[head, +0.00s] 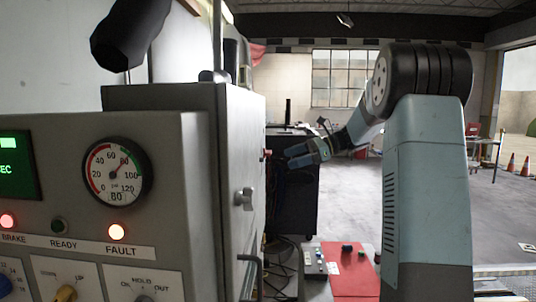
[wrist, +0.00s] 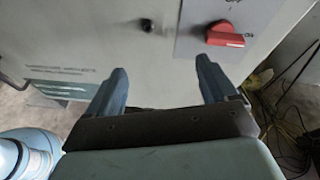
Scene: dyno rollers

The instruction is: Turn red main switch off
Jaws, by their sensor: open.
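The red main switch (wrist: 225,36) sits on a light grey plate on the cabinet face, at the upper right of the wrist view. Its handle lies roughly sideways in the picture, with small lettering beside its right end. In the head view a small red bit (head: 268,153) shows at the cabinet's side, seemingly the same switch. My gripper (wrist: 162,66) is open and empty, its two fingers well apart. The right finger points to just below the switch, and no contact shows. In the head view my gripper (head: 291,153) is beside the cabinet, just right of the red bit.
A black knob (wrist: 148,26) is on the cabinet face, left of the switch. Loose cables (wrist: 285,125) lie on the floor at the right. In the head view a grey console with a gauge (head: 117,172) fills the left, and a red-topped panel (head: 347,268) stands low.

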